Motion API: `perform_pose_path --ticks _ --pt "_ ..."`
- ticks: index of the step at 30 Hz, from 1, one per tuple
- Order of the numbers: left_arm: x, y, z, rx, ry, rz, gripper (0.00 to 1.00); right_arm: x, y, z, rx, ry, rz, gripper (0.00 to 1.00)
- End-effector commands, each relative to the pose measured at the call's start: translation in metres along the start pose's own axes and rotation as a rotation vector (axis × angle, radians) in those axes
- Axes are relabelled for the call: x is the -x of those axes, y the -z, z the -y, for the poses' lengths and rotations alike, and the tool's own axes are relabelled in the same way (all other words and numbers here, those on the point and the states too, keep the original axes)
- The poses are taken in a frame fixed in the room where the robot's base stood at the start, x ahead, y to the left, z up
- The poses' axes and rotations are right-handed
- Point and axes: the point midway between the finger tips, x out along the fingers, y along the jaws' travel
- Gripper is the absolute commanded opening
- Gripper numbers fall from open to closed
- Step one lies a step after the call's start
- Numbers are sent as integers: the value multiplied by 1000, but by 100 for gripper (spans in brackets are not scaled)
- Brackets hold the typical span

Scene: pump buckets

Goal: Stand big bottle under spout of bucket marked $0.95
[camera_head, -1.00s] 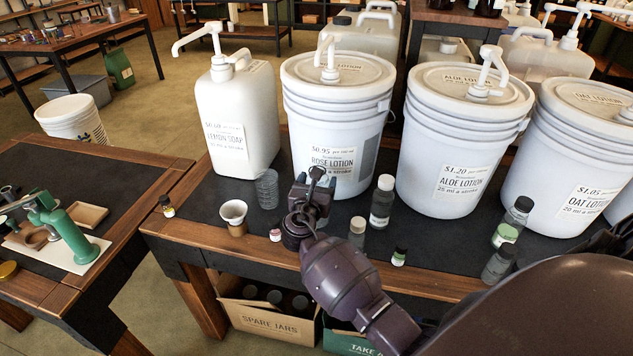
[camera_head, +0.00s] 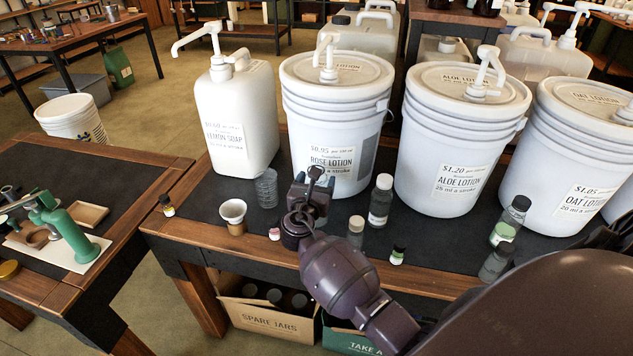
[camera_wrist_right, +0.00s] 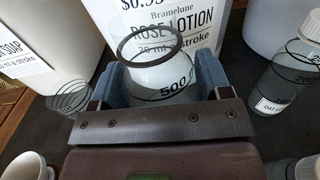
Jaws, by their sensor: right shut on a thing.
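The bucket marked $0.95 (camera_head: 345,125) is a white ROSE LOTION bucket on the table, with a white pump and spout (camera_head: 328,55) on its lid. My right gripper (camera_head: 312,192) is in front of this bucket, low near the table. It is shut on a clear bottle (camera_wrist_right: 168,78) with a dark ring at its open mouth and a "500" mark. In the right wrist view the bottle is upright between the fingers, with the bucket's label behind it. Its base is hidden, so I cannot tell whether it touches the table. My left gripper is not in view.
A clear ribbed cup (camera_head: 267,188) and a white-and-brown cup (camera_head: 233,215) stand left of the gripper. A capped bottle (camera_head: 380,203) and smaller bottles stand close on its right. The lemon soap jug (camera_head: 240,120) and aloe bucket (camera_head: 455,140) flank the rose bucket.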

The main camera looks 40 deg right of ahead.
Motion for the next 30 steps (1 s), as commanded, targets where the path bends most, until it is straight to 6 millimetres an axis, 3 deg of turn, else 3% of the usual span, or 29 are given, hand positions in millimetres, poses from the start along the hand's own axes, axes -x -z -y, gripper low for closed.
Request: perform_pose_path --ticks 27,28,30 --pt "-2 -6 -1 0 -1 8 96 0 10 0 0 0 0 36" --pt "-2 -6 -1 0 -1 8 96 0 10 0 0 0 0 72" --pt "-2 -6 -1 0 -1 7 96 0 10 0 0 0 0 83"
